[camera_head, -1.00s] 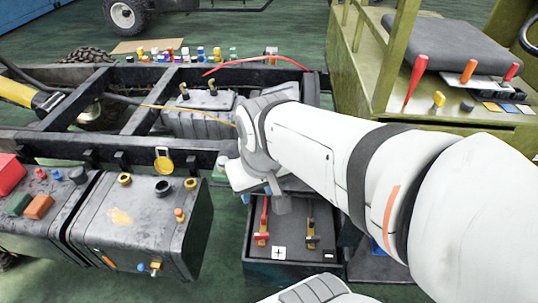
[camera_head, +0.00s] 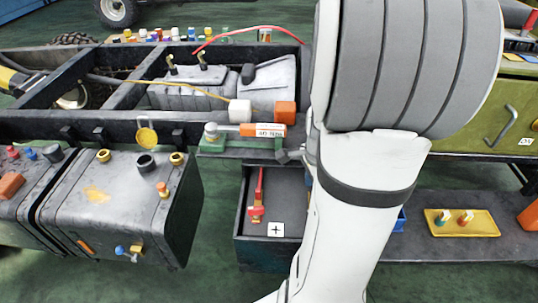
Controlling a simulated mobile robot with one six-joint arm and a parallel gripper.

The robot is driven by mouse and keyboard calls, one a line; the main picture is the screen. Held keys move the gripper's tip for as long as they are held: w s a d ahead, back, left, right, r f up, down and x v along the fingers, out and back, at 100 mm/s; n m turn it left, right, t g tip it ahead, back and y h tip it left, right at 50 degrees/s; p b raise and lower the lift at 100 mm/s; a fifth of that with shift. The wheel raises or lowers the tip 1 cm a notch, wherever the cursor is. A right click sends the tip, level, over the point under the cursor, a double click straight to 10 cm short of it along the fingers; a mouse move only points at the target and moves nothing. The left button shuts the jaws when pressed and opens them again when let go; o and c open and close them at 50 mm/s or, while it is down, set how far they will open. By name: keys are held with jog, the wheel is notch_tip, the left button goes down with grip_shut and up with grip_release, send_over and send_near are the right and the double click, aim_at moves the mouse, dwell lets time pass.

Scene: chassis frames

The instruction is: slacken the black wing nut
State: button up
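I cannot make out a black wing nut for certain. An open dark battery box (camera_head: 246,254) stands low in the middle. In it a red cable ends in a red clamp (camera_head: 256,212), beside a white plus mark (camera_head: 276,230). My arm covers the right side of the box, and the black-cable clamp seen there earlier is hidden. A small dark knob-like piece (camera_head: 284,157) sits at the right end of a green bracket above the box; its shape is unclear. My gripper is out of sight.
A dark tank (camera_head: 145,215) with several caps stands to the left of the box. The black chassis rail (camera_head: 100,130) runs behind. A low bench with a yellow tray (camera_head: 461,223) is at right.

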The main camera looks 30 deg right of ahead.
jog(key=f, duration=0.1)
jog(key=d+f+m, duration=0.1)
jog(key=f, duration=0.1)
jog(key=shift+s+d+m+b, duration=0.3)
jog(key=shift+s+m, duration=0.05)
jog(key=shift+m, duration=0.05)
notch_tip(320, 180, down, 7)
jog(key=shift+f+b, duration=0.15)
jog(key=shift+b, duration=0.75)
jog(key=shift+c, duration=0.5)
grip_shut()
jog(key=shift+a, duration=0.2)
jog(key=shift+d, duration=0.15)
